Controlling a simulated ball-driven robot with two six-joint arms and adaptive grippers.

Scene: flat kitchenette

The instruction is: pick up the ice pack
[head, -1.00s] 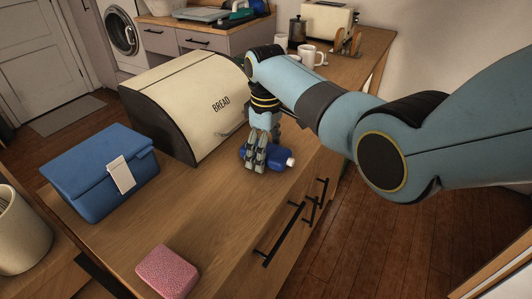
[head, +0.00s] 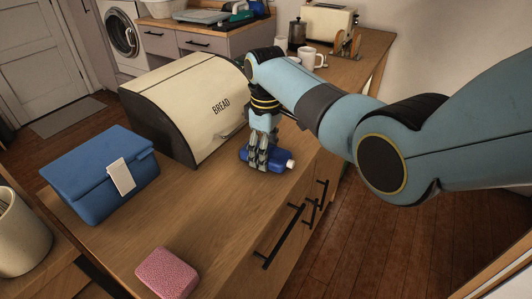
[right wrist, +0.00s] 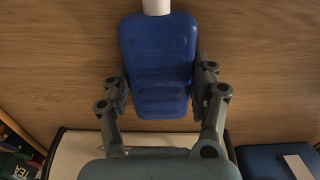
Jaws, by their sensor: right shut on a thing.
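The ice pack (head: 274,160) is a blue ribbed block with a white cap, on the wooden counter in front of the bread bin. In the right wrist view the ice pack (right wrist: 158,65) lies between the two fingers, its white cap at the top edge. My right gripper (head: 258,158) reaches down over it and is shut on it; the right gripper's fingers (right wrist: 160,85) press its two long sides. Part of the ice pack is hidden behind the fingers in the head view. I cannot tell whether it is clear of the counter. My left gripper is out of view.
The cream bread bin (head: 195,100) stands close behind the gripper. A blue lunch box (head: 95,180) and a pink sponge (head: 167,272) are on the counter (head: 205,205). Mugs (head: 309,58) and a toaster (head: 328,22) stand at the back. The counter's middle is clear.

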